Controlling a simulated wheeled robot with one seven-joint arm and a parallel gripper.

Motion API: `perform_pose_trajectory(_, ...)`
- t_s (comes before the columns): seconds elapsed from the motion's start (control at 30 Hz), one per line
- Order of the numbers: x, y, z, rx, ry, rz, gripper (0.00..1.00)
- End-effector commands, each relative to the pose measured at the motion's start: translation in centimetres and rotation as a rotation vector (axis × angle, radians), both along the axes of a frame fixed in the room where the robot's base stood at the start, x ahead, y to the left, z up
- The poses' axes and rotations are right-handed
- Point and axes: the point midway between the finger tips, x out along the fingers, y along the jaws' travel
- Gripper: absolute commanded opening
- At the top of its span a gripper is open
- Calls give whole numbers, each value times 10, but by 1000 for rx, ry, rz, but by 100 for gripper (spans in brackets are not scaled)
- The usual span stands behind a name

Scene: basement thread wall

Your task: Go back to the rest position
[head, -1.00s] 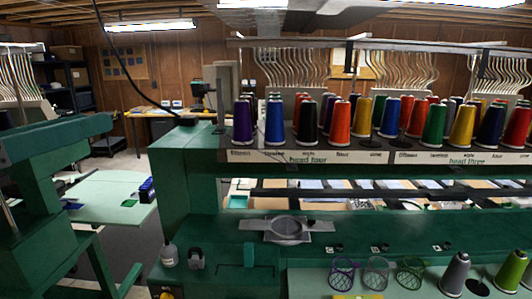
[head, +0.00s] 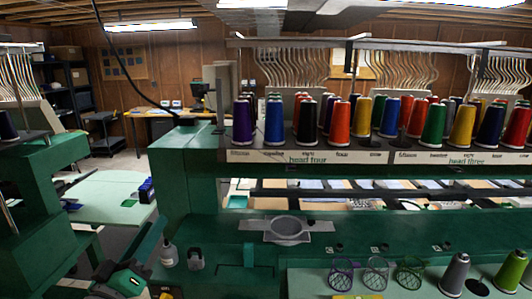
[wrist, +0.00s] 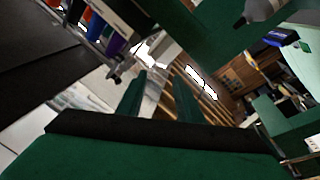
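My gripper (wrist: 160,72) shows in the wrist view as two green fingers standing apart beyond a black band and a wide green body. The gap between the fingertips is clear, and nothing is held. In the head view, green parts of my arm show at the lower left, beside the left end of the machine. The fingertips are hard to make out there.
Thread cones (head: 274,122) line the long green machine's (head: 182,165) top. A pale green table (head: 105,200) stands left. Floor shows beyond it.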

Motion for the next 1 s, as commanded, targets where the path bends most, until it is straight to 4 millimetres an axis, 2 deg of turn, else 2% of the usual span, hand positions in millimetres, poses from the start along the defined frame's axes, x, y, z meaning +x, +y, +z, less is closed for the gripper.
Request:
perform_pose_trajectory(0.03,3,-7,-25,-23,17,11,33)
perform_pose_trajectory(0.23,3,-29,-105,-71,64,85,33)
perform_pose_trajectory(0.47,-17,-57,-192,-86,130,172,33)
perform_pose_trajectory(0.7,-56,-99,-271,-53,207,236,33)
perform_pose_trajectory(0.87,-92,-128,-315,-5,258,265,33)
perform_pose_trajectory(1.0,-128,-151,-346,51,300,284,33)
